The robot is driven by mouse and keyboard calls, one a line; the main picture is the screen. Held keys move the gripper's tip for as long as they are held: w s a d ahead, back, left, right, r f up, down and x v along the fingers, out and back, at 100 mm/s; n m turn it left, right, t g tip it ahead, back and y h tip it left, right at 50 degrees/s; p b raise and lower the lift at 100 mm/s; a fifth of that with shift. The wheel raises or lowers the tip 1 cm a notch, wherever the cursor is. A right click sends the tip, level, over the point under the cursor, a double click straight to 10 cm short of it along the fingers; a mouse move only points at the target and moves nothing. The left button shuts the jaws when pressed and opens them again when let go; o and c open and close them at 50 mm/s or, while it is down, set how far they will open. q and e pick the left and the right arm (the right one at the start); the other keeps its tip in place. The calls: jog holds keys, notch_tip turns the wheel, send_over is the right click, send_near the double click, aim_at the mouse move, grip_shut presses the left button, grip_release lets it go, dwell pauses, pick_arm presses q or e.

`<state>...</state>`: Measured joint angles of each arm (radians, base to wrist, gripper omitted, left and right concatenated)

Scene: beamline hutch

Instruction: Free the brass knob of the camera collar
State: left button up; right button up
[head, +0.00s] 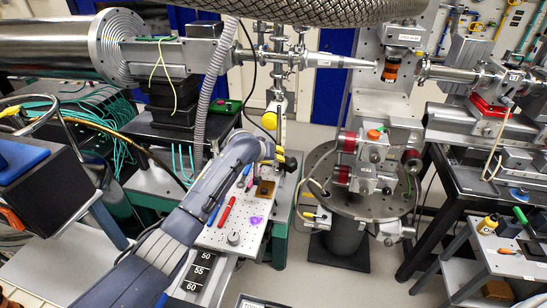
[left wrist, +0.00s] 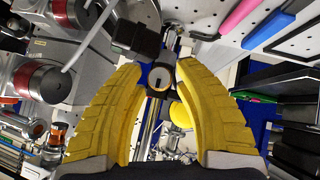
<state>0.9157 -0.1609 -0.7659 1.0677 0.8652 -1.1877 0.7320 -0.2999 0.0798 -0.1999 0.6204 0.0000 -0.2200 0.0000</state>
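My left gripper (left wrist: 160,66) is open in the left wrist view, with a yellow finger on each side. A small round knob with a brass-coloured rim and dark centre (left wrist: 159,80) shows between the fingertips, closer to the right finger. I cannot tell whether it touches that finger. A black block (left wrist: 134,38), possibly the camera, lies just above left of the knob. In the head view my left gripper (head: 279,152) is at the slim upright post (head: 282,108) above the perforated plate. The knob and collar are too small or hidden to make out there. My right gripper is not in view.
The perforated plate (head: 215,236) carries a red pen (head: 227,211), other pens and a small brown block (head: 265,189). A round breadboard with red-ringed parts (head: 348,143) stands to the right. A yellow ball (head: 270,120) is close behind the gripper. A braided hose (head: 320,10) crosses above.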

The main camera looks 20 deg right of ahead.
pick_arm(q)
grip_shut()
jog(key=shift+f, duration=0.1)
dwell(0.4)
jog(key=n+h, duration=0.1)
jog(key=g+h, duration=0.1)
jog(key=shift+a+f+n+h, duration=0.15)
jog(key=shift+n+h, duration=0.15)
jog(key=shift+n, duration=0.1)
jog(key=shift+n+g+h, duration=0.3)
jog(key=shift+n+h, duration=0.3)
jog(key=shift+h, duration=0.5)
jog(key=shift+o, duration=1.9)
grip_release()
